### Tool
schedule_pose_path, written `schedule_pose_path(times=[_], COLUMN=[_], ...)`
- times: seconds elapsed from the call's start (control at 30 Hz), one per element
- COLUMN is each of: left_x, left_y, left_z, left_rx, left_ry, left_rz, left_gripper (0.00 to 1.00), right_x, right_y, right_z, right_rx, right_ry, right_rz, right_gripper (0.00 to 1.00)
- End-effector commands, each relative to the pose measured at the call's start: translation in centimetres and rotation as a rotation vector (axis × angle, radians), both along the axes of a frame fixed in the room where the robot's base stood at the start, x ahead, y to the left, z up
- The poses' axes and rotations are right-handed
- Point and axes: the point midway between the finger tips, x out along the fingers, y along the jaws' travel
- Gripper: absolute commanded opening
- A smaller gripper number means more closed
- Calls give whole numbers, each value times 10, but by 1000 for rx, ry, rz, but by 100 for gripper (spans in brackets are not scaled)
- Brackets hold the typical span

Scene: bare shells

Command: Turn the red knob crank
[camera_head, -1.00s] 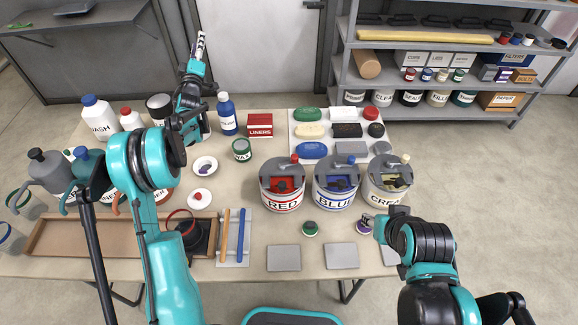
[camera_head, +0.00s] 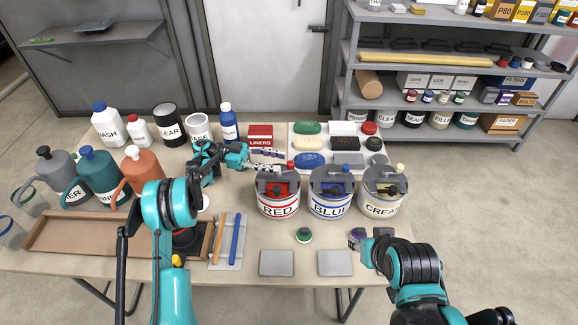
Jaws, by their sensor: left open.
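The red can (camera_head: 278,205), labelled RED, stands on the table with a grey lid. Its crank has a red knob (camera_head: 291,165) standing up at the back right of the lid. My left gripper (camera_head: 276,162) is open and points right, with its striped fingers just left of the red knob. I cannot tell whether the fingers touch the knob. My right gripper (camera_head: 362,243) is low at the right, beside a small purple-topped jar (camera_head: 356,234). Its fingers are too small and hidden to read.
The blue can (camera_head: 331,205) and cream can (camera_head: 382,203) stand close to the right. Behind are a box of liners (camera_head: 261,134) and a white tray (camera_head: 325,128) of coloured blocks. Jugs (camera_head: 95,175) and bottles crowd the left. A small green-topped jar (camera_head: 304,235) stands in front.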

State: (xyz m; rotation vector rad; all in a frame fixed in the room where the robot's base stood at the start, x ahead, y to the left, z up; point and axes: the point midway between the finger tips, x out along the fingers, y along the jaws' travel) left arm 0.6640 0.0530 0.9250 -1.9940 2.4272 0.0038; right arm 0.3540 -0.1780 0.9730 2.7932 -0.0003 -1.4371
Motion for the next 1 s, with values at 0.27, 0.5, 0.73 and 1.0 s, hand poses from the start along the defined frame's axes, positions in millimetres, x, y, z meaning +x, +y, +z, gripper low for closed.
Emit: schedule_pose_path(times=[0.27,0.5,0.73,1.0], left_x=[-8,-10,-10,-10], left_y=[-42,-52,-51,-51], left_z=[-1,0,1,1], left_rx=[-1,-2,-2,-2], left_ry=[-1,-1,-1,-1], left_rz=[0,2,3,4], left_gripper=[42,42,23,0], right_x=[0,0,0,0], right_y=[0,0,0,0], right_z=[-14,-16,-16,-16], right_rx=[0,0,0,0], right_ry=[0,0,0,0], right_rz=[0,0,0,0], right_gripper=[40,40,40,40])
